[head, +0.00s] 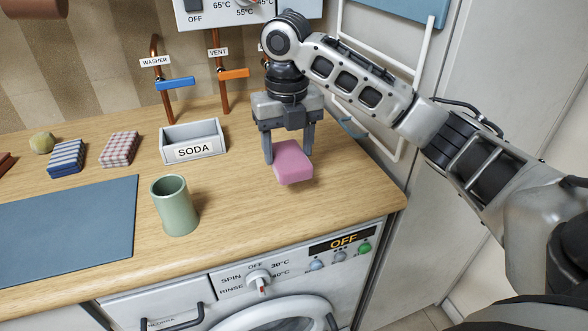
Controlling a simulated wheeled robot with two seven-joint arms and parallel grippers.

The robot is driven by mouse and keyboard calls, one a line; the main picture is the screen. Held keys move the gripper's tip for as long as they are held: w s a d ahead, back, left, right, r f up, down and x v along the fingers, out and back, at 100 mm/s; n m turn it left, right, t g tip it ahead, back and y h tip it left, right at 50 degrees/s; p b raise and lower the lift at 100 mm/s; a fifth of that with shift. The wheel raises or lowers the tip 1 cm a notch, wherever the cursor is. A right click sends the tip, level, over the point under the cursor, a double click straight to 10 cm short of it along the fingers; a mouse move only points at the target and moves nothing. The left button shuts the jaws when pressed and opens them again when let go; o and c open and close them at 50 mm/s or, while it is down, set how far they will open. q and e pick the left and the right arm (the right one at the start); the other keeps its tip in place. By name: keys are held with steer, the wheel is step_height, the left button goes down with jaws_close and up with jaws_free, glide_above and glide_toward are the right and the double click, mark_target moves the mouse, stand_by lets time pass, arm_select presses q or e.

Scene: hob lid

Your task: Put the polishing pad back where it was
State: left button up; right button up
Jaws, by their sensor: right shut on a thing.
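A pink block-shaped pad (293,164), which looks like the polishing pad, is in my right gripper (289,148). The gripper points down and its two fingers close on the pad's sides. The pad is over the right end of the wooden worktop (240,205); I cannot tell whether it touches the wood or hangs just above it. My left gripper is not in view.
A green cup (174,206) stands near a blue mat (65,228). A grey SODA tray (193,142), a red checked pad (119,149), a blue striped pad (67,158) and a greenish ball (42,143) sit behind. A washing machine (300,275) is below the worktop's front edge.

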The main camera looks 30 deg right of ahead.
mark_target(293, 148)
steer(key=shift+w+d+f, duration=0.35)
steer(key=shift+d+f, duration=0.25)
steer(key=shift+f, duration=0.25)
steer(key=shift+w+d+f, duration=0.15)
steer(key=shift+d+f, duration=0.15)
steer(key=shift+f, duration=0.15)
step_height(293, 148, down, 3)
steer(key=shift+w+d+f+b, duration=0.1)
steer(key=shift+d+b, duration=0.05)
steer(key=shift+b, duration=0.15)
steer(key=o, duration=1)
steer(key=shift+o, duration=0.2)
